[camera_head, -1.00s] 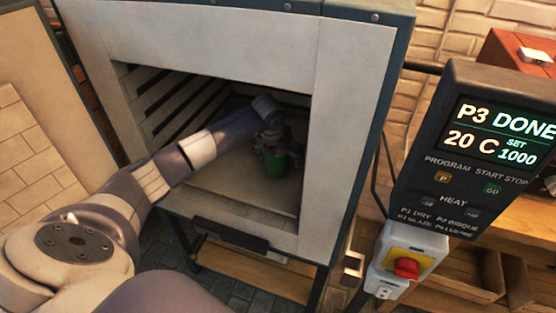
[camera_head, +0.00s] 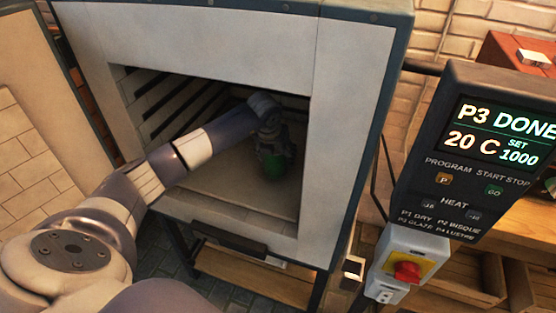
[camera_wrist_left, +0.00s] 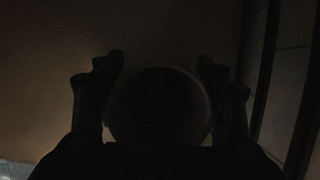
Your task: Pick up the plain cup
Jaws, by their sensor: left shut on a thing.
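A green cup (camera_head: 275,167) is inside the kiln chamber, toward its right side. My left gripper (camera_head: 273,150) reaches in through the kiln's open front and is shut on the cup from above and behind. In the left wrist view, which is very dark, the round outline of the cup (camera_wrist_left: 158,108) lies between the two fingers of the left gripper (camera_wrist_left: 160,68). Surface details of the cup are too dark to tell. Whether it is clear of the kiln floor I cannot tell. My right gripper is not in view.
The kiln's pale front frame (camera_head: 335,120) surrounds the opening closely. The kiln door (camera_head: 35,150) stands open at the left. A control panel (camera_head: 490,150) reading P3 DONE, 20 C, and a red stop button (camera_head: 407,272) are at the right. The kiln floor (camera_head: 225,195) in front is bare.

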